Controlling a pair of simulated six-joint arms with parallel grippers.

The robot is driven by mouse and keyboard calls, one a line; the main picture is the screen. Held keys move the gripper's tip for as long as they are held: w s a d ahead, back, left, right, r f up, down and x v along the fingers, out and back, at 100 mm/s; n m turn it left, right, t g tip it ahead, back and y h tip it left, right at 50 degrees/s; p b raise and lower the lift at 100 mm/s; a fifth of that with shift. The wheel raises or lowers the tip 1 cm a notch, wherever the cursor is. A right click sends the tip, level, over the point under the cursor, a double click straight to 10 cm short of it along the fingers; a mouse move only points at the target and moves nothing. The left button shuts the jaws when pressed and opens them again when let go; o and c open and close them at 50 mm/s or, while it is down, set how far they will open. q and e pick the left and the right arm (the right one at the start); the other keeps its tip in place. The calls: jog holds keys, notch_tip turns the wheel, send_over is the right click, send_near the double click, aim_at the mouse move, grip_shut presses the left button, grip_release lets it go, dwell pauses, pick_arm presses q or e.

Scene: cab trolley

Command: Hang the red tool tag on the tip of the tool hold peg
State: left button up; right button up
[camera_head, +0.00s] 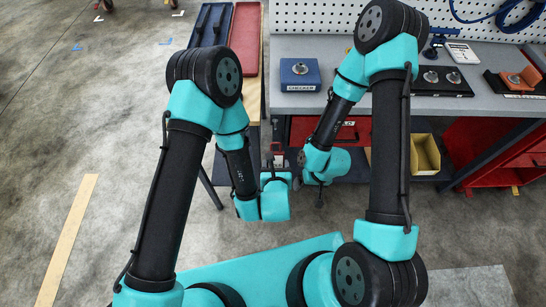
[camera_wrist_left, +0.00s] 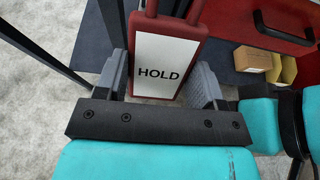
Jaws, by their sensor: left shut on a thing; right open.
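The red tool tag (camera_wrist_left: 190,28) has a white label reading HOLD and fills the middle of the left wrist view. Two red prongs or sides of a loop rise from its top and leave the frame. My left gripper (camera_wrist_left: 166,82) is shut on the tag, one grey finger on each side. In the head view my left gripper (camera_head: 277,170) is small and points away in front of the bench, with a bit of red at its tips. My right gripper (camera_head: 319,198) is just right of it, open, its fingers mostly hidden. I cannot make out the tool hold peg.
A grey bench (camera_head: 330,50) with a white pegboard (camera_head: 315,15) stands ahead. On it are a blue block (camera_head: 300,75) and a black tray (camera_head: 440,80). Below are a red drawer front (camera_head: 357,129) and a yellow bin (camera_head: 427,152).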

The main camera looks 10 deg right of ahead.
pick_arm(q)
jog(key=shift+w, duration=0.2)
dwell(0.4)
jog(key=w+r+x, duration=0.1)
jog(key=r+x, duration=0.1)
jog(key=x, duration=0.7)
jog(key=shift+d, duration=0.2)
dwell(1.1)
jog(key=shift+w, duration=0.1)
dwell(0.5)
jog(key=o, duration=1)
